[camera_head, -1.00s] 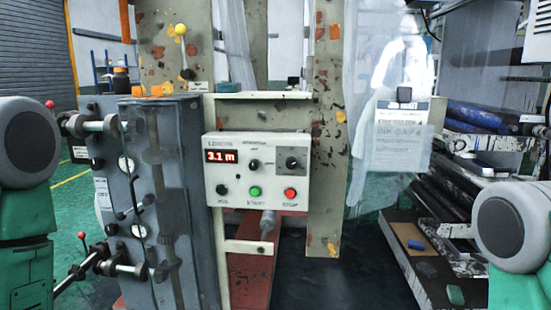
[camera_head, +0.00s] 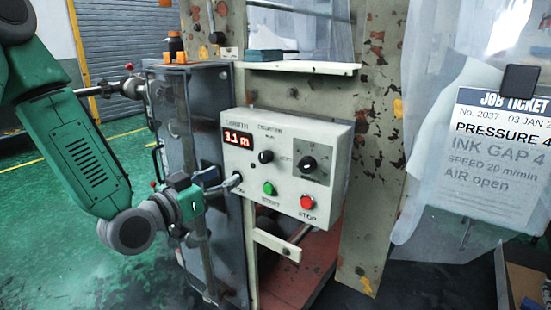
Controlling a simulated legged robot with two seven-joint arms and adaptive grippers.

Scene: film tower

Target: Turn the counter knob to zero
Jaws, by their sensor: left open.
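A pale control box (camera_head: 282,195) stands tilted in the head view, with a red display (camera_head: 238,139) that reads about 3.1 m. A black knob (camera_head: 266,156) sits right of the display, and a larger black dial knob (camera_head: 308,163) sits further right on a grey plate. The small lettering is blurred, so I cannot tell which is the counter knob. My right gripper is out of view.
A green button (camera_head: 269,188) and a red button (camera_head: 307,202) sit along the box's lower edge. A grey machine cabinet (camera_head: 190,110) stands close behind my left forearm. A job ticket (camera_head: 502,140) hangs at the right. Space in front of the box's right part is clear.

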